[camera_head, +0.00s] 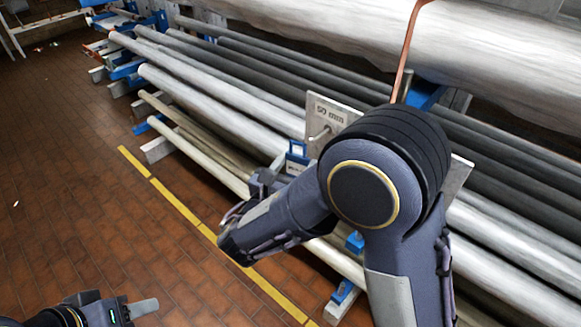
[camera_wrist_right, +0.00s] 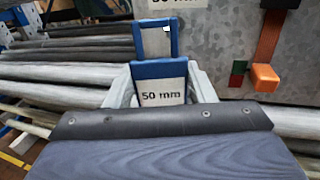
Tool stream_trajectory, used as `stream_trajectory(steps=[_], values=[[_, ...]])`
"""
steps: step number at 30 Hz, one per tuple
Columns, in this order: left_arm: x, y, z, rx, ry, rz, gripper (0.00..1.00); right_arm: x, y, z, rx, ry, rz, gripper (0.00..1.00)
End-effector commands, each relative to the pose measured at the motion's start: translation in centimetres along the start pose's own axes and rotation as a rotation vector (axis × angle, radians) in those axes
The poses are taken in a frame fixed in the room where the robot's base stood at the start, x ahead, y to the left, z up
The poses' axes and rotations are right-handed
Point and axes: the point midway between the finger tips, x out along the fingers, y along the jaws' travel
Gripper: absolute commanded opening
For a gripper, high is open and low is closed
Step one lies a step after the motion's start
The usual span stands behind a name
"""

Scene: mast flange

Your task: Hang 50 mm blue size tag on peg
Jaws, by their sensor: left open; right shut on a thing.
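The blue size tag (camera_wrist_right: 143,70) with a white "50 mm" label is held upright between the fingers of my right gripper (camera_wrist_right: 161,88). Its open blue loop rises above the fingers. In the head view the tag (camera_head: 297,150) shows small, just left of and below the peg (camera_head: 320,134). The peg sticks out of a grey metal plate (camera_head: 345,113) under a "50 mm" label. The tag looks apart from the peg in the head view; in the wrist view I cannot tell whether the peg is within the loop. My left gripper (camera_head: 143,308) is empty at the bottom left.
Long pipes and bars (camera_head: 220,95) lie on a rack with blue supports behind the plate. An orange hook-like piece (camera_wrist_right: 265,77) is on the plate at right. My right arm hides part of the plate. The brick floor (camera_head: 75,180) at left is free, with a yellow line (camera_head: 180,207).

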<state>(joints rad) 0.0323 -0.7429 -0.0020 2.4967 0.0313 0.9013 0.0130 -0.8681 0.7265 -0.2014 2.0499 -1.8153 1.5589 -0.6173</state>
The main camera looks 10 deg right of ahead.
Motion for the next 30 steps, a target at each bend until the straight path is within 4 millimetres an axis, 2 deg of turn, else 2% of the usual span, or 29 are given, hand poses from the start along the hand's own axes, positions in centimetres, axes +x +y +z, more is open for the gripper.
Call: stream_trajectory(steps=[30], values=[[0.4, -0.2, 0.2, 0.0, 0.0, 0.0, 0.44, 5.9, -1.6, -0.6, 0.0, 0.0, -0.002, 0.27]])
